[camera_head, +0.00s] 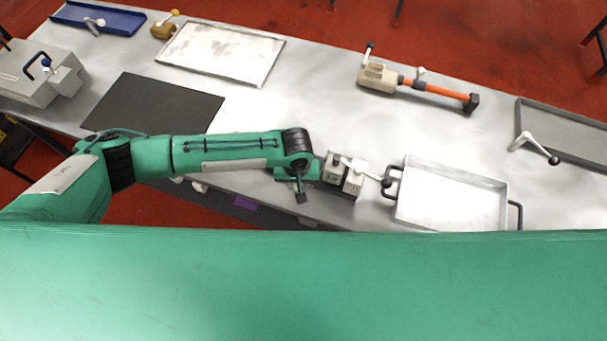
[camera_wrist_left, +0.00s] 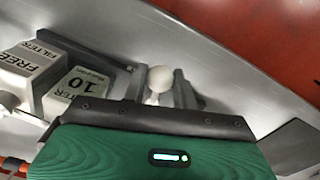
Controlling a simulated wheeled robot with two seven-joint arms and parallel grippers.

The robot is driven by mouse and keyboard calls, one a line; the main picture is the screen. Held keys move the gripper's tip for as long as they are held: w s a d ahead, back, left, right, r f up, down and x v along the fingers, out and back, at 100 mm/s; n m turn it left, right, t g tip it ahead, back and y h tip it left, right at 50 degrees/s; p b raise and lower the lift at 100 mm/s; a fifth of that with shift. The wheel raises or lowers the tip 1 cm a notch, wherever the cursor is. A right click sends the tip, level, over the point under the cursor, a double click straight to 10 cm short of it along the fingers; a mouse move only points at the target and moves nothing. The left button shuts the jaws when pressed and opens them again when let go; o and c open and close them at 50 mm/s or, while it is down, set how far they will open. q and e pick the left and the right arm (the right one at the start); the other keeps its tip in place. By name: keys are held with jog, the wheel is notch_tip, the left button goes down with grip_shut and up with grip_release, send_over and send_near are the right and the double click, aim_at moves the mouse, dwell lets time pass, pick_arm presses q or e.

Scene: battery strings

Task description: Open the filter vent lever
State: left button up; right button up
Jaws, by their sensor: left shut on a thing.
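A small grey device of two blocks (camera_head: 353,183) stands at the table's near edge in the head view. A pale lever (camera_head: 362,170) with a dark knob reaches right from its top. In the left wrist view, the labelled blocks (camera_wrist_left: 72,92) show at the left, with "FILTER" and "10" legible. My left gripper (camera_head: 301,190) is just left of the device. In the left wrist view, its dark fingers (camera_wrist_left: 158,85) are shut on a white ball knob (camera_wrist_left: 161,77). What the knob joins is mostly hidden. My right gripper is out of view.
A white tray (camera_head: 452,218) with black handles lies right of the device. An orange-and-beige tool (camera_head: 420,88), a grey tray (camera_head: 565,133) with a lever beside it, a black mat (camera_head: 160,104) and a white panel (camera_head: 225,55) lie elsewhere. The table's middle is clear.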

pick_arm(q)
jog(key=shift+a+m, duration=0.4)
jog(key=shift+m, duration=0.2)
jog(key=shift+a, duration=0.1)
jog(key=shift+w+a+m+p, duration=0.2)
jog(key=shift+a+m+p, duration=0.35)
jog(key=shift+m, duration=0.45)
jog(key=shift+a, duration=0.1)
jog(key=shift+m, duration=0.3)
